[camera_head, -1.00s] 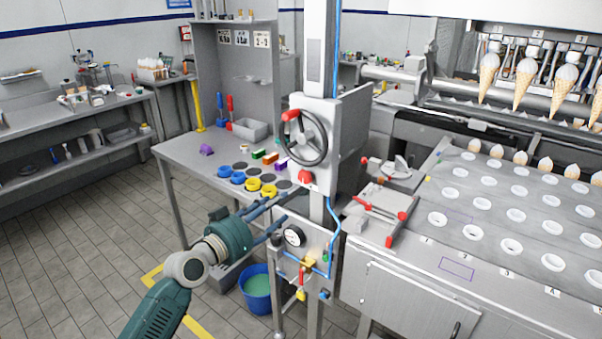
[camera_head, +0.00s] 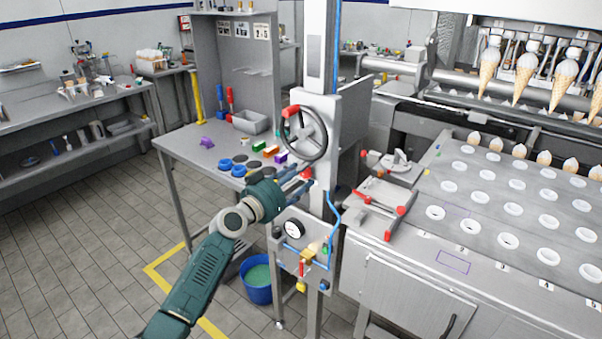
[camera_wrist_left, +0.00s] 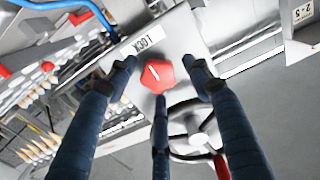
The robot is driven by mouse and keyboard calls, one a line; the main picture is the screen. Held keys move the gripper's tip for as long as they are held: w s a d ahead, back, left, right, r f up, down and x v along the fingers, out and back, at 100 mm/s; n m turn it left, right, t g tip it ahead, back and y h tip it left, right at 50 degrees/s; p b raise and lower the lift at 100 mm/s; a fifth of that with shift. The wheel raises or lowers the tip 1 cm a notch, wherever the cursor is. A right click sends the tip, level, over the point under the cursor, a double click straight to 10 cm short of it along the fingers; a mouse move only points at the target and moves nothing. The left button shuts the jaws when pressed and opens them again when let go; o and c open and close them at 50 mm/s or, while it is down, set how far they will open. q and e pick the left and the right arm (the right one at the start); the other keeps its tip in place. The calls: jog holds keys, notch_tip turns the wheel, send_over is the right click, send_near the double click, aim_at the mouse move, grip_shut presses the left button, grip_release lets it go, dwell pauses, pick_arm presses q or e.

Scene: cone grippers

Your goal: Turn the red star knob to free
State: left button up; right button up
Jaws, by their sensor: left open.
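The red star knob (camera_wrist_left: 157,76) sits on the grey column box, below the handwheel (camera_head: 303,134). In the left wrist view a white line on the knob points toward a label reading LOCK. In the head view the knob (camera_head: 306,173) is partly hidden by my left gripper's fingers. My left gripper (camera_head: 303,180) is open in front of the knob. In the left wrist view its fingers (camera_wrist_left: 160,82) spread around the knob, and I see no clear contact. My right gripper is not in view.
A pressure gauge (camera_head: 293,229) and valves are on the panel below the knob. The side table (camera_head: 190,150) with coloured blocks is to the left. The cone conveyor (camera_head: 470,215) is to the right.

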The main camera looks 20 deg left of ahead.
pick_arm(q)
jog(key=c, duration=1.1)
